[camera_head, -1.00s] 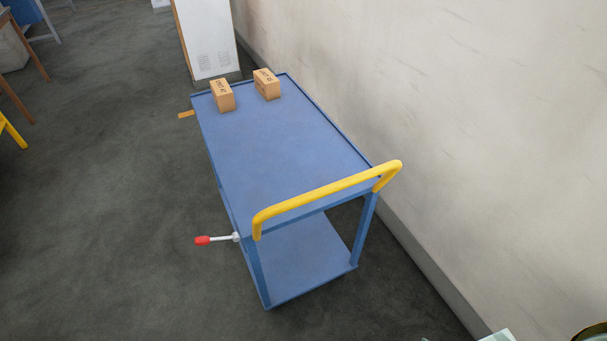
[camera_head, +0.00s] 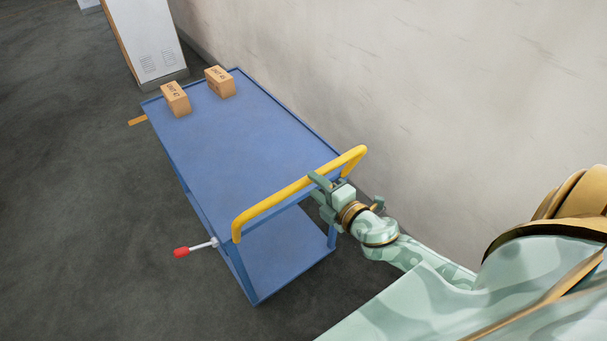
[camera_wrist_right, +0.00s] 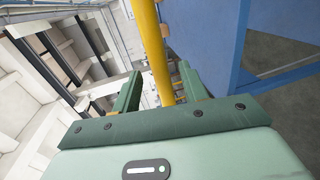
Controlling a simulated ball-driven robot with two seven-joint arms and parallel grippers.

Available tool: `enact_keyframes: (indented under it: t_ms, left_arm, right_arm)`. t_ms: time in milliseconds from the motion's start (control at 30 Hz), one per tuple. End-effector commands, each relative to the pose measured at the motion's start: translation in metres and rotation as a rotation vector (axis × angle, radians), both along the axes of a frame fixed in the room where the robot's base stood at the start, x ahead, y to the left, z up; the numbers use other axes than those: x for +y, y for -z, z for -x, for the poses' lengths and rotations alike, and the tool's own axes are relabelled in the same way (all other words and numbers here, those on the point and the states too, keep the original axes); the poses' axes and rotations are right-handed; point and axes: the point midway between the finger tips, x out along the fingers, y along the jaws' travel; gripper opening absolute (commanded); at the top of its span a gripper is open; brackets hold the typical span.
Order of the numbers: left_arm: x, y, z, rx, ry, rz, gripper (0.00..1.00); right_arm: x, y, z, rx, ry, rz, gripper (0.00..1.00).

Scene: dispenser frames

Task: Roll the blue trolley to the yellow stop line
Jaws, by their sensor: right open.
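The blue trolley (camera_head: 235,130) stands beside the wall with its yellow handle (camera_head: 280,199) toward me. A lever with a red tip (camera_head: 182,252) sticks out from its left side. My right gripper (camera_head: 326,180) is at the right part of the handle. In the right wrist view, the handle bar (camera_wrist_right: 153,45) runs between the two open fingers of my right gripper (camera_wrist_right: 160,80); I cannot tell whether they touch it. A short orange-yellow strip (camera_head: 137,121) lies on the floor left of the trolley's far end. My left gripper is out of view.
Two small cardboard boxes, one left (camera_head: 175,98) and one right (camera_head: 219,81), sit on the trolley's far end. A white cabinet (camera_head: 150,45) stands beyond it. The wall (camera_head: 430,90) runs close along the right. The floor (camera_head: 70,200) on the left is clear.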

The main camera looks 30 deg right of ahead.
Motion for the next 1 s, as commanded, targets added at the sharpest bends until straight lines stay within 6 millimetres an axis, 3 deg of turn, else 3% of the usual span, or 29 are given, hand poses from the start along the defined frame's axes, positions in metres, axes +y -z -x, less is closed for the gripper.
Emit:
enact_keyframes:
  t_ms: [100, 300, 667, 833, 1000]
  left_arm:
    - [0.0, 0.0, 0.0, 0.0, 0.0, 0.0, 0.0]
    - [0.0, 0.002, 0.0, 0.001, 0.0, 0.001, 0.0]
    - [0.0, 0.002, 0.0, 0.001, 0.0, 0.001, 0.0]
    - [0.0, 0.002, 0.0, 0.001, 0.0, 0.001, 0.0]
    - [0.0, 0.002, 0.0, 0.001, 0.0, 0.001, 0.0]
  right_arm:
    - [0.001, 0.005, -0.026, -0.002, 0.002, 0.002, 0.43]
    - [0.004, 0.011, -0.051, 0.001, 0.001, -0.001, 0.43]
    - [0.004, 0.012, -0.057, 0.001, 0.001, -0.001, 0.43]
    - [0.004, 0.012, -0.057, 0.001, 0.001, -0.001, 0.0]
    - [0.005, 0.012, -0.057, 0.001, 0.001, -0.001, 0.0]
